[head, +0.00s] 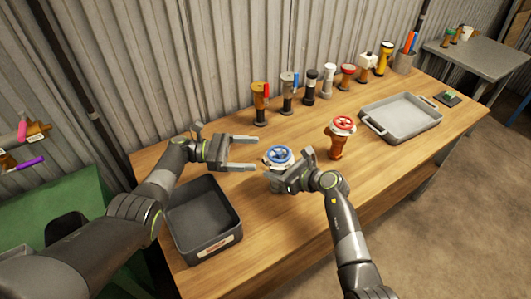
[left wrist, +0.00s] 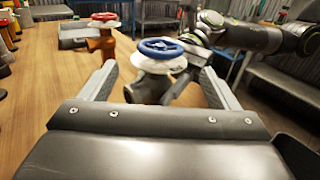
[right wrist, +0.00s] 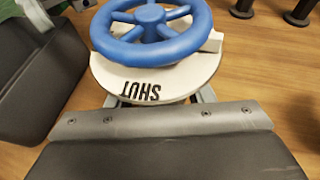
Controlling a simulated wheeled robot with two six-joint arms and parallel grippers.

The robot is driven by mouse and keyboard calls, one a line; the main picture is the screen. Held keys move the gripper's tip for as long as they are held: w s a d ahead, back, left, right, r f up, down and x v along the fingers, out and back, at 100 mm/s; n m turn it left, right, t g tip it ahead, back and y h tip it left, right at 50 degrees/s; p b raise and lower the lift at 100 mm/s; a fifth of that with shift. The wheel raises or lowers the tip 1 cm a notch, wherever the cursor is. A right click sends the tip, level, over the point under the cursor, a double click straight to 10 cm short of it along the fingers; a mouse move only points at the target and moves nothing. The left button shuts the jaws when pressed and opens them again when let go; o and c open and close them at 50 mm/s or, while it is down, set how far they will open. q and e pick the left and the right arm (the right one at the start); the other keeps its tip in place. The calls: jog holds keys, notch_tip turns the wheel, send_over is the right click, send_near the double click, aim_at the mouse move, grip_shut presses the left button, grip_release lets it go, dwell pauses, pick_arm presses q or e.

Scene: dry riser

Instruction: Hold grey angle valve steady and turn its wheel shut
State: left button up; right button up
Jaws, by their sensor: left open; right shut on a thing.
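The grey angle valve has a blue wheel (head: 278,156) over a white disc and stands on the wooden table. In the right wrist view the wheel (right wrist: 150,32) sits above the white disc (right wrist: 155,82), which is marked "SHUT". My right gripper (head: 292,177) is shut on the valve's body below the disc; its fingertips are mostly hidden under the disc. My left gripper (head: 256,153) is open, just left of the valve, fingers pointing towards it. In the left wrist view the grey body (left wrist: 148,88) shows beyond and between the open fingers, with no contact clear.
An orange valve with a red wheel (head: 342,124) stands to the right. A grey tray (head: 402,136) lies further right. A dark open box (head: 204,250) is at the table's near left. Several fittings, one a brown one (head: 260,102), line the back edge by the corrugated wall.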

pick_arm(q)
jog(key=shift+a, duration=2.2)
